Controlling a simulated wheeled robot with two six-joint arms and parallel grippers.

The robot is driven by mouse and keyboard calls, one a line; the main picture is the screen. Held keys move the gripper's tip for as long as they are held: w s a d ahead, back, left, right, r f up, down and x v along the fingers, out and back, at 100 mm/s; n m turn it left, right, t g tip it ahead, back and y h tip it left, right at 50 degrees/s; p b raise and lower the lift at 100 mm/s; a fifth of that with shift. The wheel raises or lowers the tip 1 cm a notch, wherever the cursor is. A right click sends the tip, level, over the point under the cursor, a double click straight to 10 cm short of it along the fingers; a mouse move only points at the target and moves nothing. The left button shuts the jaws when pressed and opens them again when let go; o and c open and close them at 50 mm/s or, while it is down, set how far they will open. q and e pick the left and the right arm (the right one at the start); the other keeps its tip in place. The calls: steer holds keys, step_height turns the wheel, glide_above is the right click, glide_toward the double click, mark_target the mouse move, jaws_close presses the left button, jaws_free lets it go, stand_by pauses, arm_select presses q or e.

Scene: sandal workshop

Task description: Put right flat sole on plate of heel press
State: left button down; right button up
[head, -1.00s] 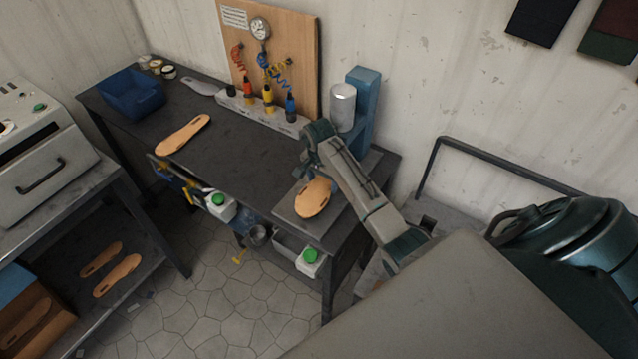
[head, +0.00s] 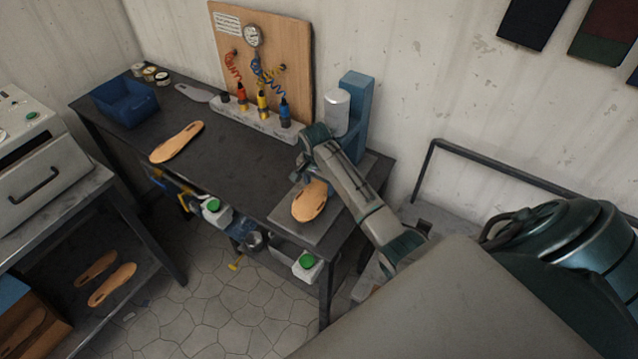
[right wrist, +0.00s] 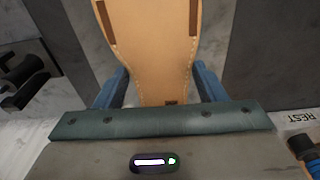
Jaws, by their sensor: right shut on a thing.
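The tan flat sole (head: 309,202) is at the near right of the workbench, over the grey plate (head: 284,213) of the blue heel press (head: 354,112). Whether its underside touches the plate, I cannot tell. My right gripper (right wrist: 163,84) is shut on this sole, with a blue finger on each side of its narrow end in the right wrist view. In the head view, my right arm partly hides the sole's far end and the plate. The press's silver cylinder (head: 337,111) stands behind my gripper. My left gripper is not in view.
Another tan sole (head: 176,142) lies on the bench's left half, near a blue bin (head: 125,100). A tool board (head: 262,65) stands behind. Two soles (head: 112,285) lie on the left lower shelf. The bench middle is clear.

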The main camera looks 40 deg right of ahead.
steer(key=shift+f, duration=0.35)
stand_by(0.3)
steer(key=o, duration=1)
steer(key=shift+r, duration=0.1)
